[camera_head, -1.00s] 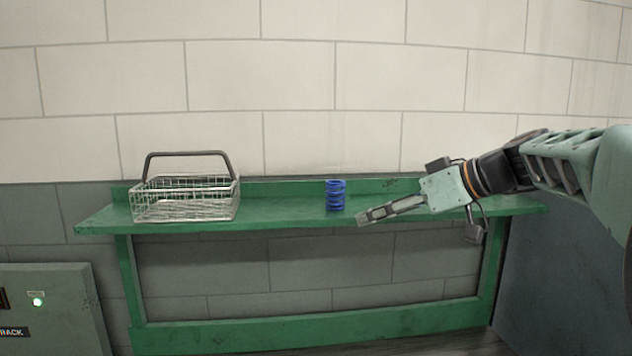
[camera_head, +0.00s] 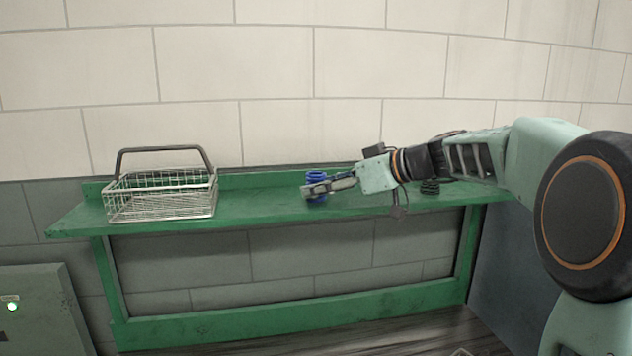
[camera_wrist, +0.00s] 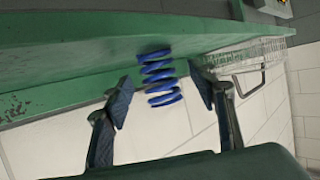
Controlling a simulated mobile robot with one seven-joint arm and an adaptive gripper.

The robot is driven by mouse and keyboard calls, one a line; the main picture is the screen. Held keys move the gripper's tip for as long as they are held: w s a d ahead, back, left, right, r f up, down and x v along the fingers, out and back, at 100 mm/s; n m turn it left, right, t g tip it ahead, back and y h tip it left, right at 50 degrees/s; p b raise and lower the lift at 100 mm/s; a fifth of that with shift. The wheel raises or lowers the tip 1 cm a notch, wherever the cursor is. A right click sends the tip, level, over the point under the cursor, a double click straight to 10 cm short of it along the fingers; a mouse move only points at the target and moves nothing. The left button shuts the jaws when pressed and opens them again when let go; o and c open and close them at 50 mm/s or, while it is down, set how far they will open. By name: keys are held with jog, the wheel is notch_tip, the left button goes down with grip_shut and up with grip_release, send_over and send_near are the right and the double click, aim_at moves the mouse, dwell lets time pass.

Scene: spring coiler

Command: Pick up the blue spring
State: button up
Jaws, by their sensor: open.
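The blue spring (camera_head: 316,176) stands upright on the green shelf (camera_head: 262,204), near its middle. In the head view my gripper (camera_head: 318,189) overlaps the spring's lower part and hides some of it. In the wrist view the whole spring (camera_wrist: 160,78) shows between and just beyond the two fingertips of my gripper (camera_wrist: 160,92). The fingers are spread apart, with a gap on each side of the spring. The gripper is open and empty.
A wire basket (camera_head: 160,206) with a dark handle stands on the shelf to the left. A dark coil (camera_head: 430,188) stands on the shelf under my arm at the right. The shelf between basket and spring is clear. A block wall (camera_head: 230,70) rises behind.

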aim_at(317, 173)
jog(key=shift+x, duration=1.15)
jog(key=shift+r, duration=0.1)
jog(key=c, duration=1.4)
jog(key=shift+c, duration=0.2)
notch_tip(317, 173, up, 18)
jog(key=p, duration=0.1)
